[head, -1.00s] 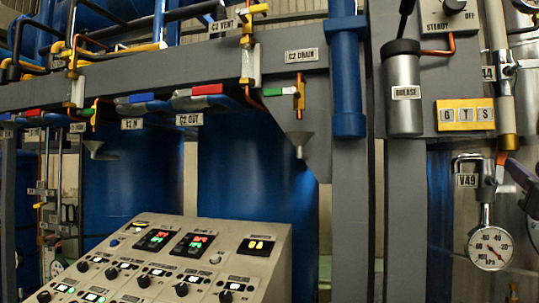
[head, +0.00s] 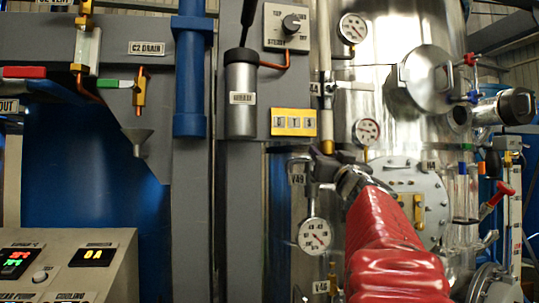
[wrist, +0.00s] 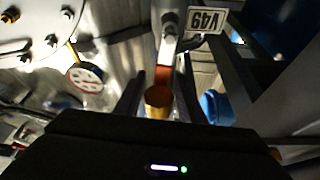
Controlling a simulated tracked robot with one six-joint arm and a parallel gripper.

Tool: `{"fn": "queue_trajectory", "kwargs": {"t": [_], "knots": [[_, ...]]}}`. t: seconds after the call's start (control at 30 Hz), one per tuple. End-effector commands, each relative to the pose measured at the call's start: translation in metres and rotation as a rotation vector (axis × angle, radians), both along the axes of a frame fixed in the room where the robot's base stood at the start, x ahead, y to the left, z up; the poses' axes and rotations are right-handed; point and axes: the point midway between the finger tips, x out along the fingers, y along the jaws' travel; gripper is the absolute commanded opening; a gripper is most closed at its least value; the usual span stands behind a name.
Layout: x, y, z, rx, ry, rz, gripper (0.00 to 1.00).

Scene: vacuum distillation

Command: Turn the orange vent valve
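An orange-red lever with a brass-coloured round end (wrist: 158,97) hangs between the two fingers of my gripper (wrist: 158,110) in the wrist view. Gaps show on both sides of it, so my gripper looks open around it. The V49 tag (wrist: 205,20) shows upside down just beyond. In the head view, my gripper (head: 322,163) is beside the V49 tag (head: 297,180), just under the end of a brass tube (head: 327,146). My gripper and wrist hide the orange part there.
A pressure gauge (head: 315,236) hangs just below my gripper. Another gauge (head: 367,131) and a bolted flange (head: 412,190) on the steel vessel are close by on the right. The grease cylinder (head: 241,95) and grey posts stand to the left.

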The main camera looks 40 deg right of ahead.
Motion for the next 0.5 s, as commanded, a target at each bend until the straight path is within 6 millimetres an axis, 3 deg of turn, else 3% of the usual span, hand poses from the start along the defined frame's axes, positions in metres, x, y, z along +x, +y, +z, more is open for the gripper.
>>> {"fn": "queue_trajectory", "kwargs": {"t": [0.43, 0.5], "knots": [[0.0061, -0.0044, 0.0033, -0.001, -0.001, 0.0, 0.36], [0.006, -0.0044, 0.0032, 0.0, -0.001, -0.001, 0.31]]}}
